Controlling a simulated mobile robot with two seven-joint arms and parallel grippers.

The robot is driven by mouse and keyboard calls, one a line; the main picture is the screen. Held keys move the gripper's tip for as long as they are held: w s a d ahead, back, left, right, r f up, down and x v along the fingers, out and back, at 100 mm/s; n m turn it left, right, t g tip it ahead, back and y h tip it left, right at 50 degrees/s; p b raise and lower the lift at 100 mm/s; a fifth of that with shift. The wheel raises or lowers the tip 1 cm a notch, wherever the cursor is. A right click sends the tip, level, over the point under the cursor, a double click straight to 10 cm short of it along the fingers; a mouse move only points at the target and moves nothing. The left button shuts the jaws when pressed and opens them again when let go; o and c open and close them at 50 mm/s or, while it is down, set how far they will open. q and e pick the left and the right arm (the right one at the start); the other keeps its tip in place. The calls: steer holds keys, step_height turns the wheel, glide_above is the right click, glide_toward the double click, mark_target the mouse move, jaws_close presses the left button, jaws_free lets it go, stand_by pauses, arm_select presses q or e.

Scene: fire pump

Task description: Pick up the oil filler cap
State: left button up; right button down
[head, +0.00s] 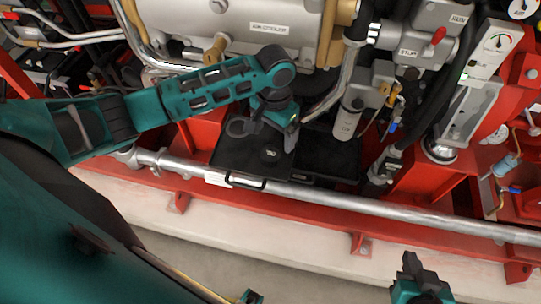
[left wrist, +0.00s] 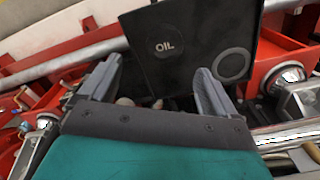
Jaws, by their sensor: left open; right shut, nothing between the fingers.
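A round black disc marked OIL (left wrist: 165,46), which looks like the oil filler cap, sits on a black tray or panel (left wrist: 190,75). It also shows as a small dark round mark (head: 270,153) on the black panel in the head view. A grey ring (left wrist: 233,64) lies beside it on the same panel. My left gripper (left wrist: 157,74) is open and empty, with its fingers apart and pointing toward the panel. In the head view the left gripper (head: 268,128) hangs over the panel's back part. My right gripper (head: 415,268) is shut and empty at the bottom right.
A silver pipe (head: 400,210) and red frame (head: 310,207) run along the front of the panel. A black handle (head: 245,182) is at the panel's front edge. A grey cylinder (head: 347,120) and hoses stand to the right. The floor in front is clear.

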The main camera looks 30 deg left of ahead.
mark_target(271, 152)
arm_select(q)
step_height(271, 152, down, 3)
steer(key=shift+f, duration=0.1)
steer(key=f, duration=0.1)
steer(key=f+b, duration=0.1)
steer(key=f, duration=0.3)
steer(key=shift+w+a+b, duration=0.1)
steer(key=shift+a+b, duration=0.2)
steer(key=shift+a, duration=0.05)
steer(key=c, duration=1.2)
steer(key=shift+o, duration=0.2)
steer(key=shift+r, duration=0.1)
